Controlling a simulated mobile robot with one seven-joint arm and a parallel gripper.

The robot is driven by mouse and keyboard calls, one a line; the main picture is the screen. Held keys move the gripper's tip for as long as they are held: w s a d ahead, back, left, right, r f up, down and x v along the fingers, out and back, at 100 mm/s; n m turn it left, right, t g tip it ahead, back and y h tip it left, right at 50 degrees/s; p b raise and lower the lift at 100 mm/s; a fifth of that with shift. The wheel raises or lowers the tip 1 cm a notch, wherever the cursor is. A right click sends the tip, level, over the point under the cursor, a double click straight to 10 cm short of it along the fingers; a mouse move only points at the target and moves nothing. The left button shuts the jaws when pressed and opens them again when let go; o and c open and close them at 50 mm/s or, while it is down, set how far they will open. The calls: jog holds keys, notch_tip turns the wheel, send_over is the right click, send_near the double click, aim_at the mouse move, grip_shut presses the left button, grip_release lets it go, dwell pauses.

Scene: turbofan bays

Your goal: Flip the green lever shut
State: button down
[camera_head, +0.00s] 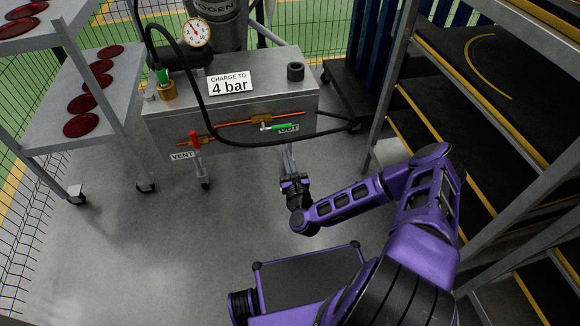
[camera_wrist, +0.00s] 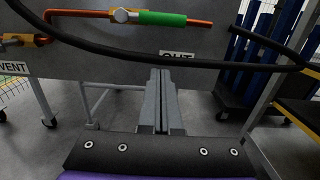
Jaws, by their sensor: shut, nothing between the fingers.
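The green lever (camera_head: 282,127) is on the copper pipe on the front of the grey cabinet, just above the OUT label (camera_head: 289,130). In the wrist view the green lever (camera_wrist: 162,18) points right from its round pivot, roughly along the pipe. My gripper (camera_head: 287,147) is below the lever, apart from it. In the wrist view my gripper (camera_wrist: 161,72) has its two fingers together and empty, under the OUT label (camera_wrist: 176,55). A black hose (camera_wrist: 200,63) passes between the lever and the fingertips in that picture.
A red lever (camera_head: 194,139) stands near the VENT label (camera_head: 182,156). A gauge (camera_head: 196,33) and a sign (camera_head: 230,82) reading 4 bar are above. A dark shelf rack (camera_head: 470,90) is on the right, a cart with red discs (camera_head: 81,125) on the left. Floor (camera_head: 150,240) is clear.

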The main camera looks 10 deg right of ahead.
aim_at(281, 127)
jog(key=w+r, duration=0.4)
jog(key=shift+s+d+r, duration=0.1)
jog(key=shift+r, duration=0.1)
dwell(0.5)
jog(key=shift+n, duration=0.4)
